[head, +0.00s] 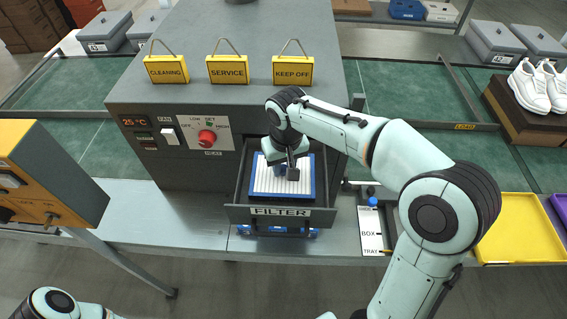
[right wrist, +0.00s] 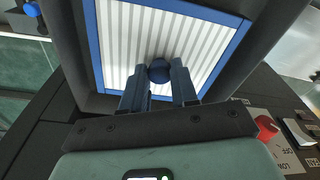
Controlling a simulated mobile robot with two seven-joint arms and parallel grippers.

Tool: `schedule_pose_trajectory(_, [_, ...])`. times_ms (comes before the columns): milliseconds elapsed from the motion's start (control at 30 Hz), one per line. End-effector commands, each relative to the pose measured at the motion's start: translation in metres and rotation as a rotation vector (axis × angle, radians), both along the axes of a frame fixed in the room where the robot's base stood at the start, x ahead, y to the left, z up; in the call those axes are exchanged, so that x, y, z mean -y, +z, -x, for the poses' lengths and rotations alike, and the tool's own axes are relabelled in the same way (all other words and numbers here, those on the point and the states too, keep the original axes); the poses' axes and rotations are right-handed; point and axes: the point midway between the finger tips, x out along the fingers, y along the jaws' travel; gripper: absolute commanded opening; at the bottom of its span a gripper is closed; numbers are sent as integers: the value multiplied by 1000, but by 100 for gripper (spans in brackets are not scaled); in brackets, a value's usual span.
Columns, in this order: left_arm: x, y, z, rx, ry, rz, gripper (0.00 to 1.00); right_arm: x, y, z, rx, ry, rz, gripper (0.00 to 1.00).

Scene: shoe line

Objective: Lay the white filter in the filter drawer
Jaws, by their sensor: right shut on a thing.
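The white filter (head: 265,183), pleated with a blue frame, lies inside the open filter drawer (head: 238,200), which is pulled out of the grey machine. It looks about level within the drawer walls. My right gripper (head: 291,174) is over the filter's middle and hides part of it. I cannot tell whether the filter touches the drawer floor. My left gripper is outside the view; only part of that arm shows at the lower left.
The machine front (head: 150,110) has a red knob (head: 207,137) and a switch. A yellow tray (head: 515,228) is farther right.

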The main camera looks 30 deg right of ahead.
Motion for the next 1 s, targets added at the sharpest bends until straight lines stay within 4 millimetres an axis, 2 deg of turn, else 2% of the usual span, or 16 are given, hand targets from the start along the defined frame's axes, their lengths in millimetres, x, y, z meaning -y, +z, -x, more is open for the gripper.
schedule_pose_trajectory(233, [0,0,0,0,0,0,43,0,0,0,1,0,0,0])
schedule_pose_trajectory(267, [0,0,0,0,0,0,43,0,0,0,1,0,0,32])
schedule_pose_trajectory(333, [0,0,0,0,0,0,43,0,0,0,1,0,0,54])
schedule_pose_trajectory(367, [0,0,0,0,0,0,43,0,0,0,1,0,0,58])
schedule_pose_trajectory(633, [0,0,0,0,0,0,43,0,0,0,1,0,0,58])
schedule_pose_trajectory(733, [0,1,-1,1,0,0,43,0,6,0,3,0,-1,58])
schedule_pose_trajectory(867, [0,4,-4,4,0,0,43,0,26,2,6,-1,-1,58])
schedule_pose_trajectory(1000, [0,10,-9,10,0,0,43,-1,58,5,8,-1,-2,58])
